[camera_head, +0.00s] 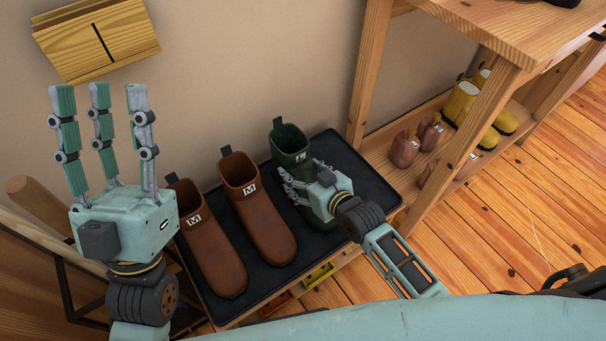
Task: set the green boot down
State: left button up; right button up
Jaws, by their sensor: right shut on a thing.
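The green boot (290,143) is at the right part of the dark tray (365,182), upright with its toe toward me. My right gripper (295,185) is shut on the green boot at its front and side, and hides much of its lower part. I cannot tell whether its sole touches the tray. Two brown boots stand side by side on the tray to its left, the nearer one (275,225) beside it and the other (215,262) further left. My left gripper (103,110) is raised at the left, fingers up, open and empty.
A wooden shelf (500,35) stands at the right, with yellow boots (460,102) and small brown shoes (404,150) on its lower board. A slatted wooden box (97,40) is on the wall at upper left. Wooden floor (500,215) is open at the right.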

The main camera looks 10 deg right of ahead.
dwell(0.4)
jog(key=o, duration=1.7)
jog(key=shift+f, duration=0.1)
